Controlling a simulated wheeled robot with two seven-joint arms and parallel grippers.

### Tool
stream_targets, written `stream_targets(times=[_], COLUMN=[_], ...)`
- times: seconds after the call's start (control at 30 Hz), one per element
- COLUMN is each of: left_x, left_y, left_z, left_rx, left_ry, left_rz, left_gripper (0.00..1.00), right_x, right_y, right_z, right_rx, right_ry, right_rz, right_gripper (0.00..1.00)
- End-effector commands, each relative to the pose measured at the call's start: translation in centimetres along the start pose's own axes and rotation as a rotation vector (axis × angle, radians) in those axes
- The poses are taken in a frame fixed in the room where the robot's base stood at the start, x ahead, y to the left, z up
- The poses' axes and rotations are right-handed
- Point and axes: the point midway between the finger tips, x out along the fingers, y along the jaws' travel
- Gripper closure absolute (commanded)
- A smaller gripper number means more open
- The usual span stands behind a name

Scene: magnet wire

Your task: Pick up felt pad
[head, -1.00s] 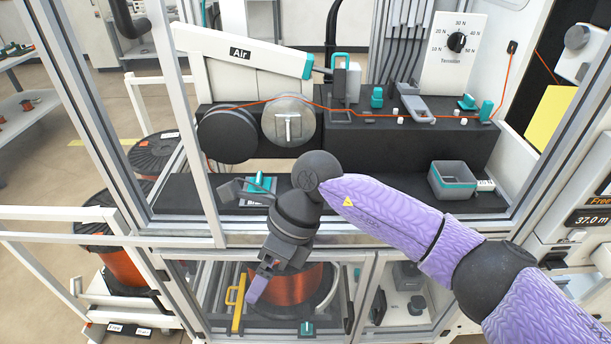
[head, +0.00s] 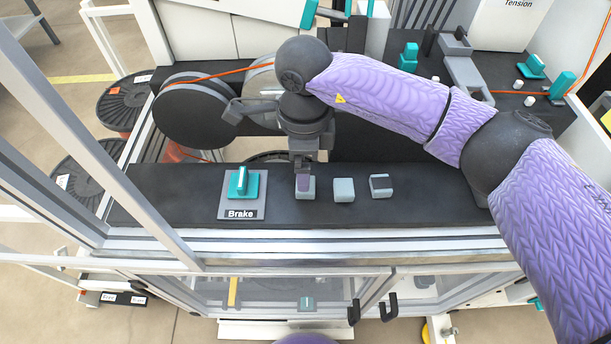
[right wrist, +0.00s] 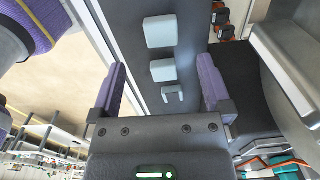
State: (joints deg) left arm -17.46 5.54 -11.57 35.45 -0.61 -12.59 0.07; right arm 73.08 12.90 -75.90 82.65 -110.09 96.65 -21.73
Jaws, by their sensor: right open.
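Three small pale grey-blue pieces stand in a row on the black shelf. The left block (head: 306,193) is partly hidden by my right gripper, the middle block (head: 344,189) is plain, and the right piece (head: 381,186) has a notch. I cannot tell for sure which is the felt pad. My right gripper (head: 303,181) points down over the left block; contact is unclear. In the right wrist view, the open purple fingers of my right gripper (right wrist: 163,80) are apart. The left block (right wrist: 160,31), middle block (right wrist: 162,70) and notched piece (right wrist: 172,94) show beyond them. My left gripper is not in view.
The Brake plate with its teal switch (head: 242,186) sits left of the blocks on the black shelf (head: 430,204). Dark rollers (head: 194,112) with an orange wire stand behind. A metal frame rail (head: 330,240) runs along the front.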

Motion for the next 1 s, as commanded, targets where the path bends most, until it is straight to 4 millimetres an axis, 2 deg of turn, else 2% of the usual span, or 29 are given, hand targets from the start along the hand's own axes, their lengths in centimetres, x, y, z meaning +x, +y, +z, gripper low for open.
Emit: stream_targets(times=[0.1, 0.27, 0.37, 0.53, 0.57, 1.0], left_x=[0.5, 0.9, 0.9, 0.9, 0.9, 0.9], left_y=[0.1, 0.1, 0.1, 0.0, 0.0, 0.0], left_z=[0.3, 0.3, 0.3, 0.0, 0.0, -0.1], left_rx=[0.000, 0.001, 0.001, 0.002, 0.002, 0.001], left_ry=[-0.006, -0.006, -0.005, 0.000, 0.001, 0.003], left_rz=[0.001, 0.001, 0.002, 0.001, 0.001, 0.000], left_gripper=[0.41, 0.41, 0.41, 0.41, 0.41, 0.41], right_x=[3.0, 6.0, 6.6, 6.6, 6.6, 6.5], right_y=[0.0, -0.1, -0.1, -0.1, -0.1, -0.1], right_z=[-0.3, -0.6, -0.6, -0.6, -0.6, -0.6], right_rx=[0.002, 0.001, 0.000, 0.000, 0.000, 0.000], right_ry=[0.002, 0.000, 0.001, 0.000, 0.000, 0.000], right_rz=[0.006, 0.004, 0.002, 0.001, 0.001, 0.002], right_gripper=[0.00, 0.00, 0.00, 0.00, 0.04, 0.97])
